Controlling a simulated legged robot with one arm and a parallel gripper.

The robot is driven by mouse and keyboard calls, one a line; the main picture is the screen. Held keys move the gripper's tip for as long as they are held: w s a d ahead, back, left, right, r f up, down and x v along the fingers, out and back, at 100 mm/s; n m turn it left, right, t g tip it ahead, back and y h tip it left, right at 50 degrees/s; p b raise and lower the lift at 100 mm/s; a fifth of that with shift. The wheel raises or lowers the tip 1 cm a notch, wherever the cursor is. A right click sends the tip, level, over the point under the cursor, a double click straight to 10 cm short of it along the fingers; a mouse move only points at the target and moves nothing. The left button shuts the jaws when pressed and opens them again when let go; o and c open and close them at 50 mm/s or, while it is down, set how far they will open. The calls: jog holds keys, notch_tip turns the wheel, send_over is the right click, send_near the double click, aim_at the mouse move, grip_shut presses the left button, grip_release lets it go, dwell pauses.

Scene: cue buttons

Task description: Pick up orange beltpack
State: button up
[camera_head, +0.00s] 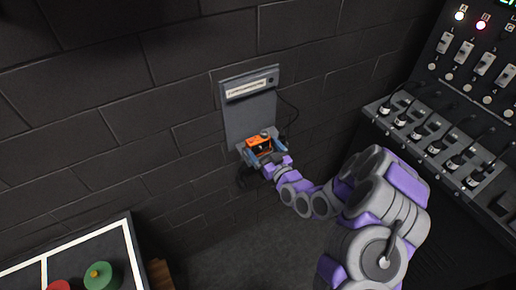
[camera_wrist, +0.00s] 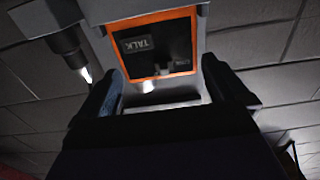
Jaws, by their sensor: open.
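The orange beltpack (camera_head: 259,144) sits at the foot of a grey wall plate (camera_head: 250,114) with a white label. In the wrist view the beltpack (camera_wrist: 158,45) shows its dark face with a "TALK" button and an orange rim. My gripper (camera_head: 264,151) is at the beltpack in the head view, with a finger on either side of it. In the wrist view the fingers of my gripper (camera_wrist: 170,88) are apart, and the lower part of the beltpack lies between or just beyond their tips. I cannot tell whether either finger touches it.
A dark cable (camera_head: 294,112) hangs from the wall plate's right side. A control panel (camera_head: 440,120) with switches and lit lamps stands at right. A white-edged table (camera_head: 125,235) with green (camera_head: 100,275) and red (camera_head: 58,286) buttons is at lower left. A dark block wall stands behind.

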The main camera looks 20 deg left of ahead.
jog(key=shift+x, duration=1.15)
jog(key=shift+d, duration=0.1)
jog(key=shift+c, duration=0.5)
jog(key=c, duration=0.7)
jog(key=shift+c, duration=0.5)
jog(key=shift+r, duration=0.15)
